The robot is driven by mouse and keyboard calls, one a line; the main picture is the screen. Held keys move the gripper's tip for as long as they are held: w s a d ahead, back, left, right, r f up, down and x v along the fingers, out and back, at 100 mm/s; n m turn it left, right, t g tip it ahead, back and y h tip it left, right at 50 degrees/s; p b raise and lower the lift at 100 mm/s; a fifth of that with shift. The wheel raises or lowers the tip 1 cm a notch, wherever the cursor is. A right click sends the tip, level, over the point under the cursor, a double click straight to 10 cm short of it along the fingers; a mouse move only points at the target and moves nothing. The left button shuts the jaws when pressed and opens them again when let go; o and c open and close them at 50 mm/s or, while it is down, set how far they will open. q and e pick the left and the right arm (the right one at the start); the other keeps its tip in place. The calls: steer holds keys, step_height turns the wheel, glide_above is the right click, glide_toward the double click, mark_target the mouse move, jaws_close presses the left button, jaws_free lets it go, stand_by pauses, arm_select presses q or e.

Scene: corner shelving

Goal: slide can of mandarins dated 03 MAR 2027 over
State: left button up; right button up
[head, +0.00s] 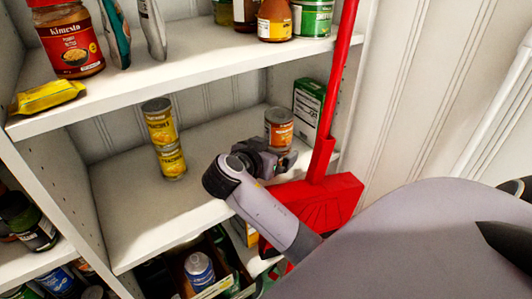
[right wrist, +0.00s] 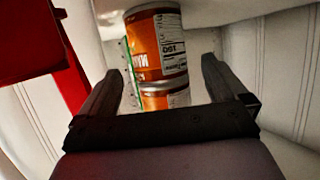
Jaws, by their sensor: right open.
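An orange-labelled can (head: 279,128) stands on the right of the middle shelf (head: 130,225). In the right wrist view, two orange cans show end to end, one (right wrist: 155,45) above a partly hidden one (right wrist: 160,98). I cannot read a date. Two yellow cans, an upper (head: 159,121) and a lower (head: 171,160), are stacked toward the left of that shelf. My right gripper (head: 272,160) is open in front of the orange cans; it also shows in the right wrist view (right wrist: 163,66), with the cans between its fingers in the picture. Contact is unclear. My left gripper is out of view.
A green-and-white box (head: 308,106) stands behind and right of the orange can. A red long-handled dustpan (head: 312,205) stands in front of the shelf's right side. The upper shelf (head: 190,72) overhangs. The shelf between the yellow and orange cans is clear.

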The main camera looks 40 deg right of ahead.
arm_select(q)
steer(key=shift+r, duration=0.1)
arm_select(e)
steer(key=shift+x, duration=2.05)
steer(key=shift+c, duration=0.3)
